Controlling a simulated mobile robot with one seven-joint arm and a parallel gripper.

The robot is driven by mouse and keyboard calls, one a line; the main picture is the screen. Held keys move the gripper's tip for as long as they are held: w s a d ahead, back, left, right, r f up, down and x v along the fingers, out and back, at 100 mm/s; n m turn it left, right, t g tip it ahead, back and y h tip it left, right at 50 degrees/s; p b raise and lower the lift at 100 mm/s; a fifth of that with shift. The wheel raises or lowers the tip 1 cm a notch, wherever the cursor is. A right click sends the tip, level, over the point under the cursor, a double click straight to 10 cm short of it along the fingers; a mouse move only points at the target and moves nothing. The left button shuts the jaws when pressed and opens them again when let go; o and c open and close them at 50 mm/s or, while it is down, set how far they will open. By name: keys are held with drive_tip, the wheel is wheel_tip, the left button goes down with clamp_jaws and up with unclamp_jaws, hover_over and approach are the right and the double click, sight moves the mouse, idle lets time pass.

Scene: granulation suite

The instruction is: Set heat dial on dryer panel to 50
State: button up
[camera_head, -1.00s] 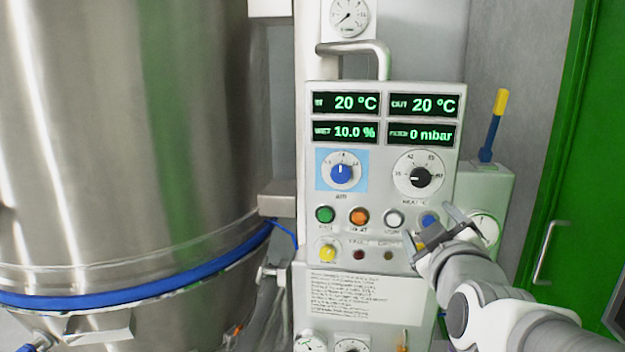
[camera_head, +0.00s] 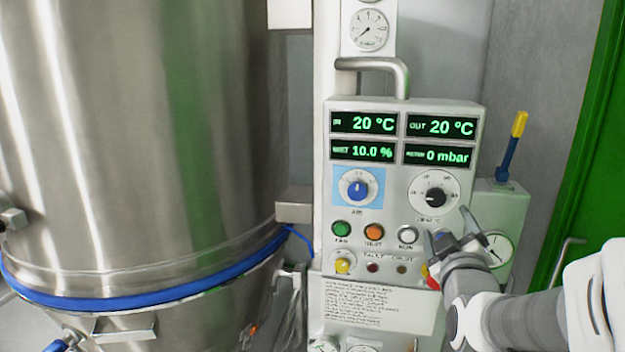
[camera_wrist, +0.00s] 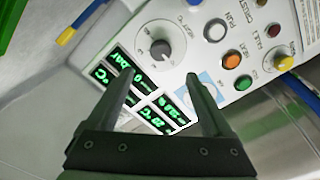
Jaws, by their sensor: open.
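The dryer panel (camera_head: 398,215) is a light grey box with green displays reading 20 °C, 20 °C, 10.0 % and 0 mbar. The heat dial (camera_head: 436,197) is a black knob on a round white scale at the panel's right; its scale numbers are too small to read. It also shows in the wrist view (camera_wrist: 160,50), beyond the fingertips. A blue air dial (camera_head: 358,189) sits to its left on a light blue square. My gripper (camera_head: 452,226) is open and empty, just below and right of the heat dial, apart from it. In the wrist view my fingers (camera_wrist: 162,90) stand wide apart before the displays.
Green (camera_head: 341,228), orange (camera_head: 375,232) and white (camera_head: 408,235) buttons sit below the dials. A large steel vessel (camera_head: 140,130) fills the left. A yellow and blue lever (camera_head: 512,145) stands at the right.

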sight(436, 199)
drive_tip(key=p+x, duration=0.2)
drive_tip(key=x, duration=1)
drive_tip(key=shift+w+p, duration=0.15)
drive_tip(key=shift+p, duration=0.2)
drive_tip(key=shift+f, duration=0.1)
clamp_jaws()
